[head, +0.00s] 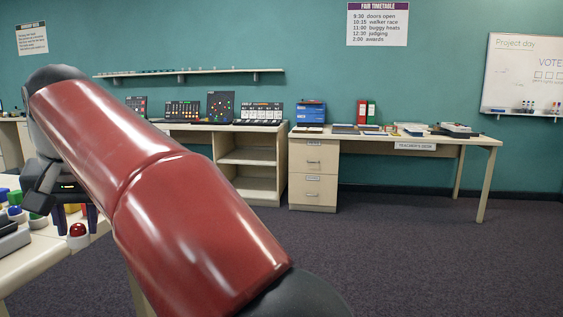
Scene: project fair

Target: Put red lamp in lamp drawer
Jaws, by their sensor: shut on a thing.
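My gripper (77,226) is at the left, pointing down by the edge of the near table. A red lamp (78,231) with a domed top and pale base is at its fingertips, and the gripper is shut on it. Whether the lamp's base touches the table cannot be told. A two-drawer unit (313,198) stands under the left end of the teacher's desk, across the room. Its upper drawer (325,158) and lower drawer (325,190) both look closed. Their labels are too small to read.
The near table (35,262) holds a green lamp (38,219) and several other coloured pieces. The teacher's desk (465,140) carries red binders and books. An open shelf unit (250,155) stands left of the drawers. The carpet (400,250) before the desk is clear. My arm blocks the middle left.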

